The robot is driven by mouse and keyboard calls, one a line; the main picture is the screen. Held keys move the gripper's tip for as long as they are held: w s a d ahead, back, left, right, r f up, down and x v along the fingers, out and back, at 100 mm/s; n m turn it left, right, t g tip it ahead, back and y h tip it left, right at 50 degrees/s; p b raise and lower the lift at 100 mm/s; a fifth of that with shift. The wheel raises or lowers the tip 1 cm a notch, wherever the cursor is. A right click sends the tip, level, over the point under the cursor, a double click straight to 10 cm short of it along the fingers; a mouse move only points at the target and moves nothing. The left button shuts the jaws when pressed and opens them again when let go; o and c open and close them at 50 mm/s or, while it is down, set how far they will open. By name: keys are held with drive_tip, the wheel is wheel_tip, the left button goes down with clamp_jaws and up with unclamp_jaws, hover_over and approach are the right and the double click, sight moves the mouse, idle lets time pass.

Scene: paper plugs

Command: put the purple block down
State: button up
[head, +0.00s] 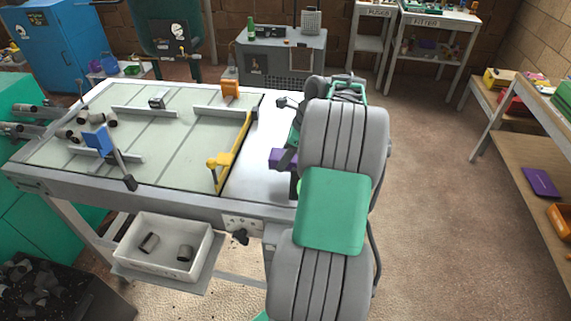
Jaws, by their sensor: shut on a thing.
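The purple block (281,157) shows at the right part of the work table, just left of my arm. My gripper (287,160) is shut on the block; a dark finger crosses its right side. My arm hides much of the gripper and part of the block. I cannot tell whether the block touches the white table surface (262,180) or hangs just above it.
A yellow rail (235,152) stands left of the block. A white bin (207,243) with dark cylinders hangs below. White surface around the purple block is bare.

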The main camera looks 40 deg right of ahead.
drive_tip(key=shift+w+d+f, duration=0.1)
drive_tip(key=shift+d+f, duration=0.05)
drive_tip(key=shift+f, duration=0.8)
drive_tip(key=shift+w+d+f, duration=0.1)
drive_tip(key=shift+f, duration=0.8)
drive_tip(key=o, duration=1.2)
drive_tip(key=shift+f, duration=0.15)
